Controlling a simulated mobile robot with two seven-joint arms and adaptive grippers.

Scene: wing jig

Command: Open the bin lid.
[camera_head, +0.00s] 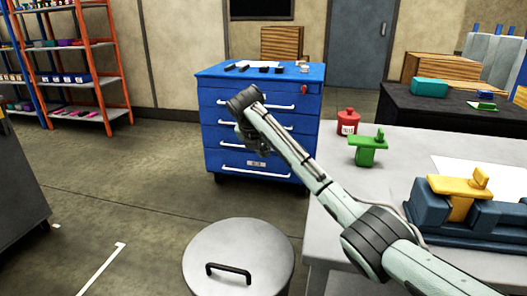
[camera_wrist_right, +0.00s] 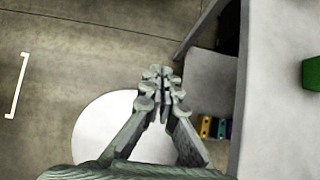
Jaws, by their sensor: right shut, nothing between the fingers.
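A round grey bin lid (camera_head: 265,250) with a black bar handle (camera_head: 229,269) lies flat at the bottom of the head view, and it looks closed. The lid also shows as a pale disc in the right wrist view (camera_wrist_right: 95,135), partly hidden behind my right gripper (camera_wrist_right: 162,80); the handle is not seen there. In the head view my right gripper (camera_head: 258,142) hangs at the end of its arm, in front of the blue cabinet in the picture. It is shut and empty, apart from the handle. My left gripper is not in view.
A grey table (camera_head: 400,140) stands right of the bin, bearing a green part (camera_head: 368,150), a red container (camera_head: 348,122) and a blue fixture with a yellow part (camera_head: 458,187). A blue drawer cabinet (camera_head: 225,135) stands behind. Floor left of the bin is clear.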

